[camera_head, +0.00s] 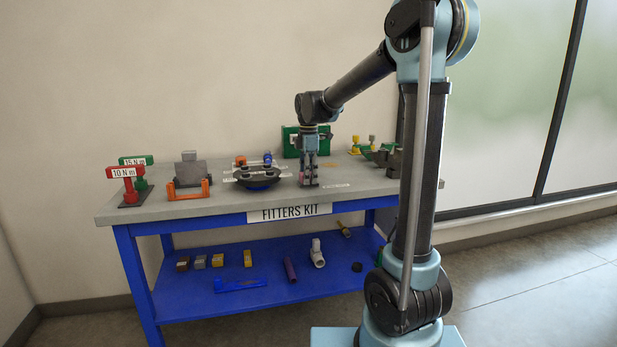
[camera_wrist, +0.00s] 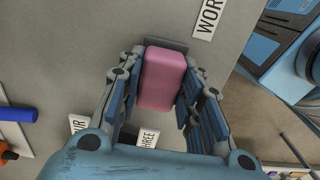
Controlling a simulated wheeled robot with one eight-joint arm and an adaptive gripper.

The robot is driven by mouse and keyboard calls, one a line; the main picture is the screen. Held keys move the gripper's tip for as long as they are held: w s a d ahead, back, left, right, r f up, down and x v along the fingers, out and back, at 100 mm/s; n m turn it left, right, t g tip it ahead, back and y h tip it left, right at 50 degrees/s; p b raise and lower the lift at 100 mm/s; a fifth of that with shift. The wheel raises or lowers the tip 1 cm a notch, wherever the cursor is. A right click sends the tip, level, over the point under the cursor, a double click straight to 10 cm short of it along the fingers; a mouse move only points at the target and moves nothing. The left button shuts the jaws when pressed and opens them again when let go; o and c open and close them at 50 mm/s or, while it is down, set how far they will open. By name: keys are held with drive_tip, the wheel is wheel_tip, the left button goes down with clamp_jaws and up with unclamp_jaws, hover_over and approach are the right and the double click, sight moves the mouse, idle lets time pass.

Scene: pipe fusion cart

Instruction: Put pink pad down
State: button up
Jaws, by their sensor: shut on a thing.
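The pink pad (camera_wrist: 163,78) is a rounded pink block between the fingers of my gripper (camera_wrist: 160,95) in the wrist view. My gripper is shut on it, with a blue finger on each side. In the head view my gripper (camera_head: 309,182) points straight down at the grey bench top (camera_head: 222,205), close to its surface near the front edge. The pad is very small there, just showing at the fingers. I cannot tell whether the pad touches the bench. A dark flat piece shows just behind the pad in the wrist view.
Left of my gripper stands a dark round holder (camera_head: 262,180) with orange and blue parts. A green panel (camera_head: 290,142) stands behind, and green fixtures (camera_head: 380,152) are to the right. White labels lie on the bench. The lower blue shelf (camera_head: 215,308) holds several small parts.

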drive_tip(key=o, duration=0.9)
drive_tip(key=shift+o, duration=0.2)
wheel_tip(320, 180, up, 12)
drive_tip(key=s+d+f+m+t, duration=0.1)
drive_tip(key=s+d+f+m, duration=0.35)
drive_tip(key=s+d, duration=0.3)
drive_tip(key=s+d+f+m, duration=0.4)
drive_tip(key=s+d+m, duration=0.25)
drive_tip(key=s, duration=0.25)
drive_tip(key=s+d+f+m, duration=0.3)
drive_tip(key=s+f+m, duration=0.2)
drive_tip(key=s+f, duration=0.2)
drive_tip(key=s+d+f+m+t, duration=0.1)
drive_tip(key=s+d+f+m, duration=0.3)
drive_tip(key=s+f, duration=0.4)
wheel_tip(320, 180, down, 2)
drive_tip(key=shift+s+d+f+m, duration=0.15)
drive_tip(key=shift+d+f+m, duration=0.1)
drive_tip(key=shift+m, duration=0.25)
